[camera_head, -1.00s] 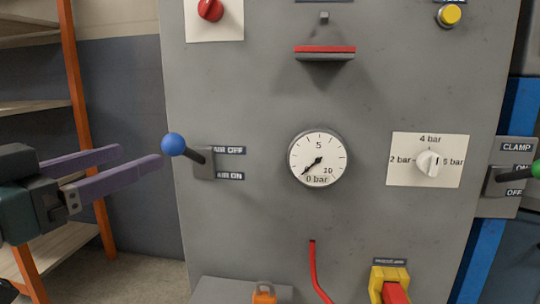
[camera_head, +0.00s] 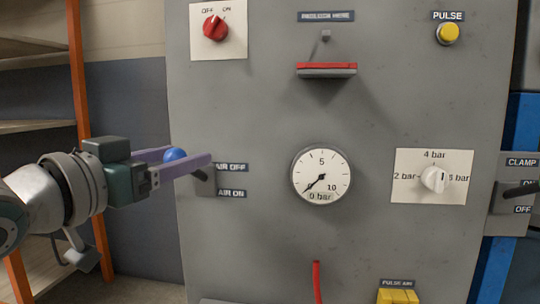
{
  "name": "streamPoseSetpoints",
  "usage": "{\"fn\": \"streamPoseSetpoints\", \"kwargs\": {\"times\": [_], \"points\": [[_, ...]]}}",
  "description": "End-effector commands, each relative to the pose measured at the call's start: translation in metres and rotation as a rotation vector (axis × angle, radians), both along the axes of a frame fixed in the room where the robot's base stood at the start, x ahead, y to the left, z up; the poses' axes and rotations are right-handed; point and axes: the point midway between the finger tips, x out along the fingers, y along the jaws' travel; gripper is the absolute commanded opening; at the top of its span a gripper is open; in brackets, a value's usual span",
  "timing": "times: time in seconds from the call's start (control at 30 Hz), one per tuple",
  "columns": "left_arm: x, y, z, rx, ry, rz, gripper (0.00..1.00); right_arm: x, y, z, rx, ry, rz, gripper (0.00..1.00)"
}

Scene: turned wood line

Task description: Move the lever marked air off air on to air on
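The air lever is a dark arm (camera_head: 201,174) with a blue ball knob (camera_head: 174,155), left of the gauge on the grey panel. It sticks out toward me and left, with the knob level with the upper label, AIR OFF (camera_head: 231,167). The AIR ON label (camera_head: 231,193) is below it. My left gripper (camera_head: 188,155) comes from the left with its purple fingers apart, one on each side of the knob. The near finger hides the knob's lower part. I cannot see whether either finger touches it. My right gripper is out of view.
A pressure gauge (camera_head: 321,175) reads near 0 bar. Nearby are a red OFF/ON knob (camera_head: 215,28), a yellow PULSE button (camera_head: 448,33), a bar selector (camera_head: 433,179) and a small red-topped ledge (camera_head: 327,69). An orange-posted shelf (camera_head: 78,80) stands left.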

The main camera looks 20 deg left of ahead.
Motion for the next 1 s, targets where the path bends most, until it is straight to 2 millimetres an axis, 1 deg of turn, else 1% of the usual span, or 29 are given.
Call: {"fn": "streamPoseSetpoints", "kwargs": {"times": [0.03, 0.07, 0.5, 0.6, 1.0], "points": [[-0.0001, 0.0000, 0.0000, 0.000, 0.000, 0.000, 0.62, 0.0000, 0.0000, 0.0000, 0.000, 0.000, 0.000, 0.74], [-0.0001, 0.0000, 0.0001, 0.000, 0.000, 0.000, 0.59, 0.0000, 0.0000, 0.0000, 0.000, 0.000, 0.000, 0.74], [-0.0003, -0.0001, 0.0001, 0.000, -0.001, 0.000, 0.09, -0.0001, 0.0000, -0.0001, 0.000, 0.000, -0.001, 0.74], [-0.0003, -0.0001, 0.0001, 0.000, -0.001, 0.000, 0.00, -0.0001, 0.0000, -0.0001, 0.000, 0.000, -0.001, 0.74], [-0.0003, -0.0001, 0.0002, -0.001, -0.001, 0.000, 0.00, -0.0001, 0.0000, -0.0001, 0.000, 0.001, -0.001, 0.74]]}}
